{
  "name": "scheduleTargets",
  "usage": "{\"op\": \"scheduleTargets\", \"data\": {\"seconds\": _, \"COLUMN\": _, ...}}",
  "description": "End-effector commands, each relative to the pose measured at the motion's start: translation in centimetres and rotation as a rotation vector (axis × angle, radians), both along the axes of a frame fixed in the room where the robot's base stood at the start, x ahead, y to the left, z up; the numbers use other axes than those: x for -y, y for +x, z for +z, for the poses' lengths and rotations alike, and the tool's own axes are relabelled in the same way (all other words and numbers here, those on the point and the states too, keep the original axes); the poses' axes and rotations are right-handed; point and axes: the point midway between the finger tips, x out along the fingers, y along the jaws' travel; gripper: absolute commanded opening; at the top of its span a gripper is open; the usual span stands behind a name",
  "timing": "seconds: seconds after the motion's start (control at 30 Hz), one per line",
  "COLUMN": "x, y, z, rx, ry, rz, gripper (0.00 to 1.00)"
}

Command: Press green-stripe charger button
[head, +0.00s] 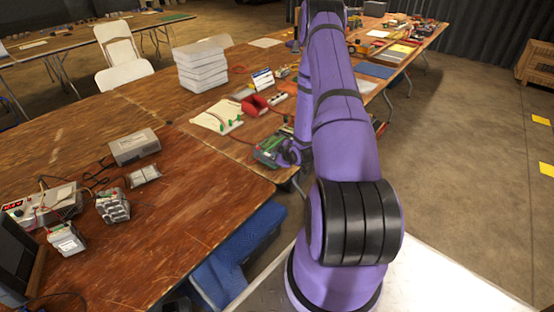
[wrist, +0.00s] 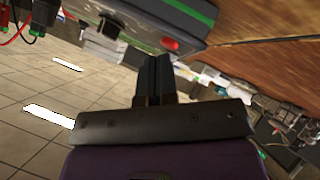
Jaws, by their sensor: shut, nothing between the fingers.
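A dark charger with a green stripe (head: 266,148) sits near the edge of the wooden table in the head view. In the wrist view the charger (wrist: 160,25) fills the top, its green stripes running along its side. A small red button-like piece (wrist: 170,44) shows on its face. My gripper (wrist: 154,60) is shut and empty, its fingertips just below the charger and slightly left of the red piece. I cannot tell whether they touch the charger. In the head view my arm partly hides the gripper (head: 290,156), which is at the charger's right side.
A white board with green clips (head: 218,117) and a red holder (head: 254,105) stand behind the charger. Grey power units (head: 134,146) and wired devices lie on the left table. In the wrist view, cables (wrist: 22,25) and a grey connector (wrist: 102,42) are left of the fingers.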

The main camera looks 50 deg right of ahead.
Motion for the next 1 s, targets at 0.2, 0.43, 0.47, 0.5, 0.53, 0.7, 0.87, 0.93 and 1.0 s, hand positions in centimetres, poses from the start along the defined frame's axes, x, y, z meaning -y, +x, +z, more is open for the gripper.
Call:
{"op": "scheduleTargets", "data": {"seconds": 0.2, "x": 0.0, "y": 0.0, "z": -0.3, "rx": 0.0, "ry": 0.0, "rz": 0.0, "gripper": 0.0}}
{"op": "scheduleTargets", "data": {"seconds": 0.43, "x": 0.0, "y": 0.0, "z": -0.3, "rx": -0.001, "ry": 0.0, "rz": -0.001, "gripper": 0.0}}
{"op": "scheduleTargets", "data": {"seconds": 0.47, "x": 0.0, "y": 0.0, "z": -0.3, "rx": -0.001, "ry": 0.0, "rz": -0.001, "gripper": 0.0}}
{"op": "scheduleTargets", "data": {"seconds": 0.5, "x": 0.0, "y": 0.0, "z": -0.3, "rx": -0.001, "ry": 0.0, "rz": -0.001, "gripper": 0.0}}
{"op": "scheduleTargets", "data": {"seconds": 0.53, "x": 0.0, "y": 0.0, "z": -0.3, "rx": -0.001, "ry": 0.0, "rz": 0.0, "gripper": 0.0}}
{"op": "scheduleTargets", "data": {"seconds": 0.7, "x": 0.0, "y": 0.0, "z": 0.0, "rx": -0.001, "ry": 0.0, "rz": -0.001, "gripper": 0.0}}
{"op": "scheduleTargets", "data": {"seconds": 0.87, "x": 0.0, "y": -0.2, "z": 0.7, "rx": -0.001, "ry": 0.0, "rz": 0.0, "gripper": 0.0}}
{"op": "scheduleTargets", "data": {"seconds": 0.93, "x": 0.0, "y": -0.2, "z": 1.0, "rx": -0.001, "ry": 0.0, "rz": 0.0, "gripper": 0.0}}
{"op": "scheduleTargets", "data": {"seconds": 1.0, "x": 0.0, "y": -0.2, "z": 1.2, "rx": -0.001, "ry": 0.001, "rz": 0.001, "gripper": 0.0}}
